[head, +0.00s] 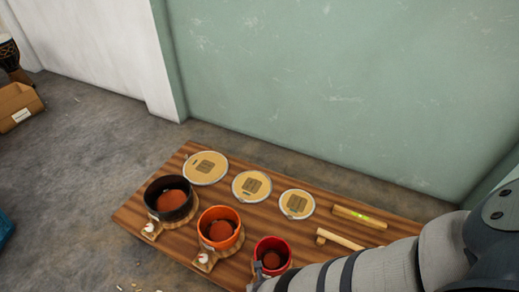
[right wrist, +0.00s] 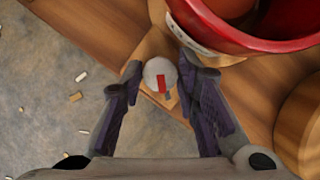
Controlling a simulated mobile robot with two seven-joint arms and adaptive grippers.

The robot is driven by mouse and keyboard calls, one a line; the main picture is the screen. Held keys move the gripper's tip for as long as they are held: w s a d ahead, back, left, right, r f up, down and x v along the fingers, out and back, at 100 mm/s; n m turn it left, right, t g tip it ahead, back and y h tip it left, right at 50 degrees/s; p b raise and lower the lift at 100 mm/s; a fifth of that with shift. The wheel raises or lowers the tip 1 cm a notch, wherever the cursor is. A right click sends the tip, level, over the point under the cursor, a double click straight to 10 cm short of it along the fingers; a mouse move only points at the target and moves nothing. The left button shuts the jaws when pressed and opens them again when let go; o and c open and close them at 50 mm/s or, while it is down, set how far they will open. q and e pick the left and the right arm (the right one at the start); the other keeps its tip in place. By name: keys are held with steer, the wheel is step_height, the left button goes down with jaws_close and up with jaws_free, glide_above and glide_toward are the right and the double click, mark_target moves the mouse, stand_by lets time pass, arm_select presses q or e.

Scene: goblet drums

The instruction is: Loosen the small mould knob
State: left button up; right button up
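The small mould is the red pot (head: 272,244) at the front right of the wooden bench; its red rim (right wrist: 222,37) also fills the top right of the right wrist view. Its knob (right wrist: 154,72), round and white with a red mark, sits on a wooden block below the pot. My right gripper (right wrist: 160,68) is open, with one finger on each side of the knob; I cannot tell whether the pads touch it. In the head view my right arm covers that knob. My left gripper is out of view.
An orange mould (head: 232,216) and a black mould (head: 157,189) stand to the left, each with its own knob. Several round drumheads (head: 251,196) lie behind them. A level (head: 359,216) and a wooden mallet (head: 340,239) lie at the right. Small scraps (right wrist: 75,97) litter the floor.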

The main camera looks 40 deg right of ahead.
steer(key=shift+o, duration=1.2)
